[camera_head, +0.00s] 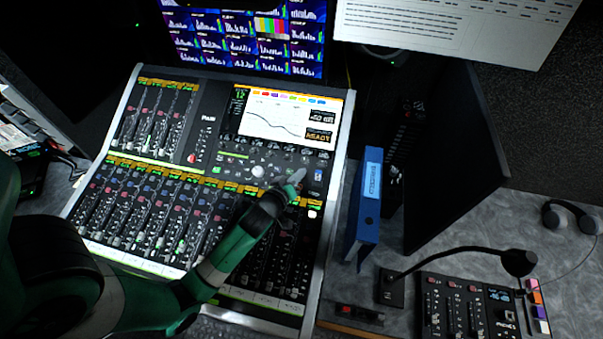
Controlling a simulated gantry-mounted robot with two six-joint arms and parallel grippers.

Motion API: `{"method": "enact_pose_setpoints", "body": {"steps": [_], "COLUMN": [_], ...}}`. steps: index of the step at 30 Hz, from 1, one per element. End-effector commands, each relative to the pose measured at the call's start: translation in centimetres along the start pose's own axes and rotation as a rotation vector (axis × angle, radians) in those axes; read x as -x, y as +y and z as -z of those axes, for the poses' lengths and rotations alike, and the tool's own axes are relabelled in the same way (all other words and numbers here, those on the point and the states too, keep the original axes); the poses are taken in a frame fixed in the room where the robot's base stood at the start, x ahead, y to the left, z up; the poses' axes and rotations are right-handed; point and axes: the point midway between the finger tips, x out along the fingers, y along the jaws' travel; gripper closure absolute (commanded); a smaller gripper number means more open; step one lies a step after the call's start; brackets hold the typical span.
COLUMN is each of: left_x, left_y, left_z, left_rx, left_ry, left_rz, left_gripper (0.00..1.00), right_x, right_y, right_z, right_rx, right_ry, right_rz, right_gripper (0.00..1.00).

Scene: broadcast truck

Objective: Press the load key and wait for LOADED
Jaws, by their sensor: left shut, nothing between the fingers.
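The mixing console (190,71) has rows of faders and lit keys. Its display (285,114) shows a curve, and a small panel at its lower right shows amber text that seems to read READY. I cannot make out which key is the load key. My left gripper (297,180) is shut and empty, over the console's right part below the display. A small lit white key (312,214) lies just below its tip. I cannot tell whether the tip touches the surface. My left forearm hides some of the lower faders. My right gripper is not in view.
A blue binder (368,200) stands just right of the console, beside a dark monitor (455,155). A gooseneck microphone (518,263) and small panel (465,306) are at lower right. Headphones (570,214) lie at the far right. A monitor wall (245,35) rises behind the console.

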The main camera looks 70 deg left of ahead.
Motion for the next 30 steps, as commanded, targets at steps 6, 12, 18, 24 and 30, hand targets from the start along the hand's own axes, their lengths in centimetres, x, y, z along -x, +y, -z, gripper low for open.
{"method": "enact_pose_setpoints", "body": {"steps": [6, 12, 18, 24, 30], "left_x": [0.0, 0.0, 0.0, -0.19, -0.63], "left_y": [0.0, 0.0, 0.0, -0.18, -0.49], "left_z": [0.0, 0.0, 0.0, -0.19, -0.51], "left_rx": [0.0, 0.0, 0.0, 0.0, 0.0], "left_ry": [0.0, 0.0, 0.0, 0.0, 0.0], "left_rz": [0.0, 0.0, 0.0, 0.0, 0.0], "left_gripper": [1.0, 1.0, 1.0, 1.0, 1.0], "right_x": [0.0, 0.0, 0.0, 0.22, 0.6], "right_y": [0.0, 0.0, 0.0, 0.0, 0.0], "right_z": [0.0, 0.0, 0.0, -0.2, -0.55], "right_rx": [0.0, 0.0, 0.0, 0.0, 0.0], "right_ry": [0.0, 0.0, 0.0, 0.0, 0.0], "right_rz": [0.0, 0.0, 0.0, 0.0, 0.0], "right_gripper": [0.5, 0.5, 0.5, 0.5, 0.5]}}
